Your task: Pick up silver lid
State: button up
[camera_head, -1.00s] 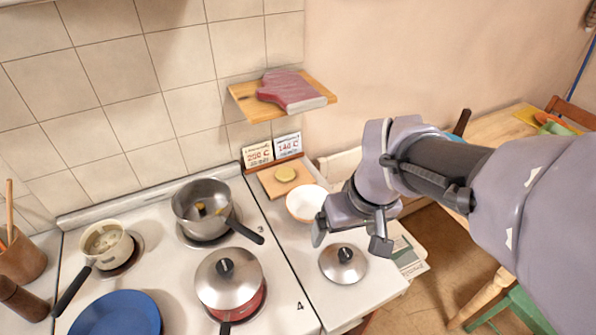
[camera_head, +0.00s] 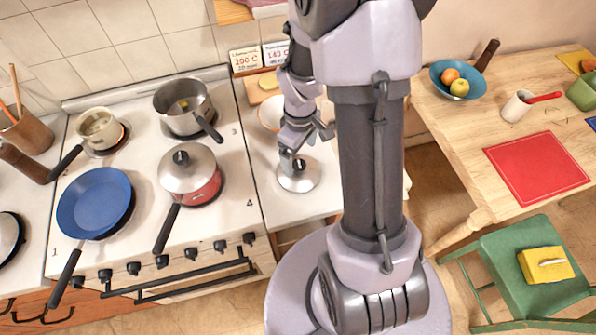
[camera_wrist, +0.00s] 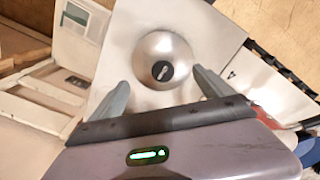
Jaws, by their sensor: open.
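A silver lid (camera_head: 299,180) with a dark knob lies on the white counter right of the stove. My gripper (camera_head: 307,147) is just above and behind it in the head view, partly covering its upper edge. In the wrist view the lid (camera_wrist: 150,47) lies ahead of my gripper (camera_wrist: 161,80). The knob points up toward the wrist camera. Whether a finger touches the lid, I cannot tell.
A red pot (camera_head: 203,194) with its own silver lid stands left on the stove (camera_head: 140,225), beside a grey pot (camera_head: 184,121) and a blue pan (camera_head: 90,205). A wooden table (camera_head: 450,150) is at the right.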

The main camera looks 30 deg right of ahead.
aim_at(299, 165)
jog(key=f+b, duration=0.1)
jog(key=f, duration=0.4)
jog(key=shift+s+a+f+b, duration=0.15)
jog(key=shift+s+a+b, duration=0.05)
jog(key=shift+b, duration=0.15)
jog(key=c, duration=1)
jog(key=shift+s, duration=0.15)
jog(key=c, duration=0.6)
jog(key=shift+c, duration=0.2)
